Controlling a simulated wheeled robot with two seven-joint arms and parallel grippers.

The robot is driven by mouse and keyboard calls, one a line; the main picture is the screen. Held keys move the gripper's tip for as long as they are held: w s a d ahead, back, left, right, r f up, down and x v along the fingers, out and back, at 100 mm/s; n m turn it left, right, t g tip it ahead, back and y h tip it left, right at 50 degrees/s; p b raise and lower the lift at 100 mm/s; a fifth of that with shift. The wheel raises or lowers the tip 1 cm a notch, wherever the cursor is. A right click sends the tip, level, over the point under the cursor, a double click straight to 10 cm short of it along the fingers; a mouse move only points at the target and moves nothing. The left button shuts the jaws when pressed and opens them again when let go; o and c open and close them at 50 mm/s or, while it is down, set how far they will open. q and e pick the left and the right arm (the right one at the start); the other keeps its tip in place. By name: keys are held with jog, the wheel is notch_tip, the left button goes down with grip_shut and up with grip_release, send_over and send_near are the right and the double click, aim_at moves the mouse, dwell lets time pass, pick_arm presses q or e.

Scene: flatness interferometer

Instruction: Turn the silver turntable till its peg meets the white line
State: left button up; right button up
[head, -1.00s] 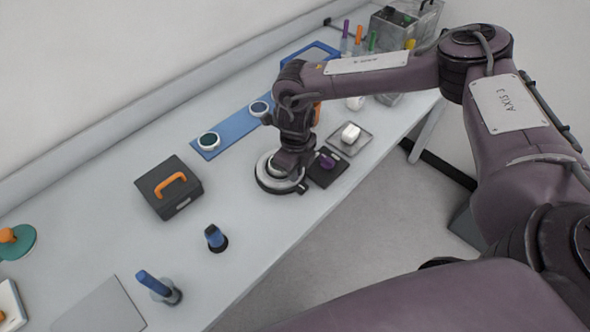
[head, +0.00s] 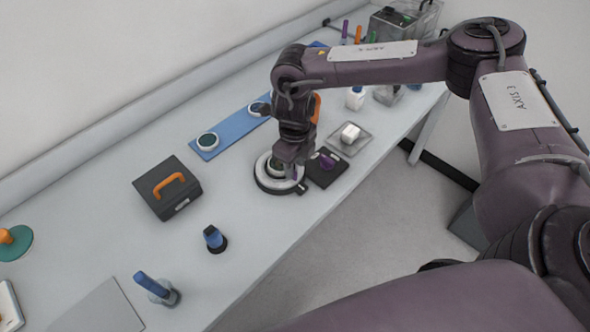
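The silver turntable (head: 262,180) is a round pale disc with a dark rim, near the middle of the bench. My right gripper (head: 288,168) points down over its right part and hides some of it. Whether its fingers are apart or together is too small to tell. A small purple piece shows at the fingertips, and I cannot tell whether it is the peg. The white line cannot be made out. A small dark tab sticks out at the turntable's lower right rim. My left gripper is not in view.
A black pad (head: 332,174) with a purple knob sits right of the turntable, and a grey tray (head: 361,142) with a white block lies beyond. A black case (head: 157,203) with an orange handle and a blue strip (head: 228,134) are left. The bench front is clear near the turntable.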

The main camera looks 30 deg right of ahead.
notch_tip(320, 180, up, 5)
jog(key=shift+r+b, duration=0.1)
jog(key=shift+b, duration=0.4)
jog(key=shift+s, duration=0.1)
